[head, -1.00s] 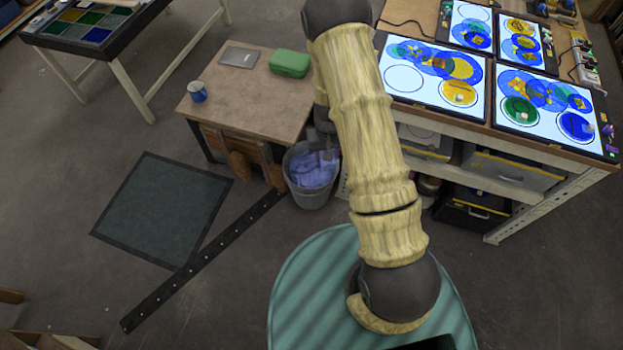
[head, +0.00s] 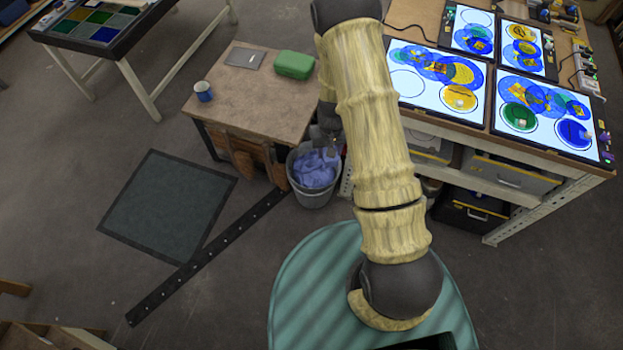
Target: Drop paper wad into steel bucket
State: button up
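The grey steel bucket (head: 312,197) stands on the floor against the front right of the low wooden table. Crumpled blue material (head: 314,170) fills much of its mouth; I cannot tell whether it is paper or cloth. My arm reaches away from me, and my dark gripper (head: 331,147) shows partly at the far right of the bucket's mouth, beside the table edge. My arm hides part of it, and its fingers are too small and dark to read. I cannot pick out a separate paper wad.
A workbench with lit panels (head: 545,105) stands right. A dark mat (head: 170,205) and a black strip (head: 205,257) lie on open floor left.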

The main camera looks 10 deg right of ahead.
dwell(0.3)
notch_tip(320, 180, down, 4)
jog(key=b, duration=0.4)
jog(key=shift+f, duration=0.1)
jog(key=shift+a, duration=0.1)
